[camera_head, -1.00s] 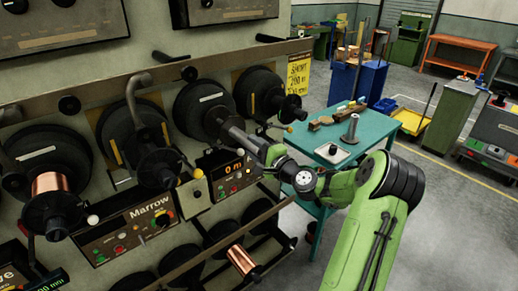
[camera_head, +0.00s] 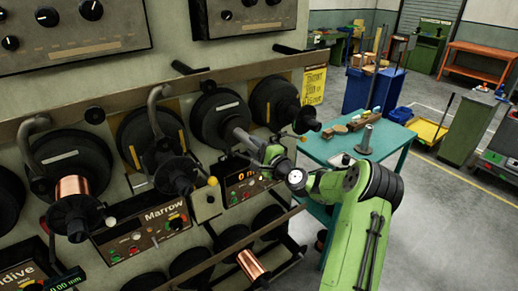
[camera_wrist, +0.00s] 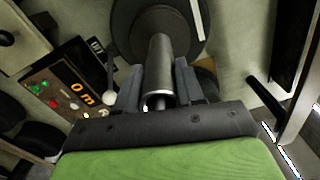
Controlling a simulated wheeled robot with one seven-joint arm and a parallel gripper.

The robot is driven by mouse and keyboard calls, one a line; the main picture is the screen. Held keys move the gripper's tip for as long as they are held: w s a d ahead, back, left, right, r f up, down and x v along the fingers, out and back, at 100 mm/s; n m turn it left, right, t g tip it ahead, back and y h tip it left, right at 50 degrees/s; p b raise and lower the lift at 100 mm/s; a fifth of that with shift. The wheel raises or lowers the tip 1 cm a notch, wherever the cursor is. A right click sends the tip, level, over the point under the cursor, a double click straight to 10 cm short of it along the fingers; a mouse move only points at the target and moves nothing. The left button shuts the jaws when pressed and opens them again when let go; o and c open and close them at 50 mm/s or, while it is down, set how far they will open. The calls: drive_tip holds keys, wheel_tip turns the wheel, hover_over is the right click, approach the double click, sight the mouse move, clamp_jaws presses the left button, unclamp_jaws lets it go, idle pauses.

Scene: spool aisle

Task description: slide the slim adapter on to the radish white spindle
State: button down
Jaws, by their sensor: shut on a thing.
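My gripper (camera_wrist: 158,88) is shut on a slim grey metal tube, the adapter (camera_wrist: 160,68), with one finger on each side of it. In the wrist view its near end is an open ring with something pale inside. Its far end points at a black round flange (camera_wrist: 125,25) with a white strip, and I cannot tell how far it is on the spindle there. In the head view my gripper (camera_head: 246,142) is in front of the white-strip flange (camera_head: 208,122), which is right of the Marrow panel. The spindle itself is mostly hidden.
A flange with a yellow strip (camera_head: 274,100) is close on the right. A lit control panel (camera_head: 240,187) and a pale ball-ended lever (camera_wrist: 109,97) are beside my gripper. A rail (camera_head: 100,103) runs above. A teal table (camera_head: 388,143) stands to the right.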

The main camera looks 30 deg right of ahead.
drive_tip(key=shift+w+r, duration=0.1)
drive_tip(key=shift+w, duration=0.5)
idle(0.3)
drive_tip(key=c, duration=0.6)
unclamp_jaws()
drive_tip(key=shift+a+r, duration=0.1)
drive_tip(key=shift+r, duration=0.1)
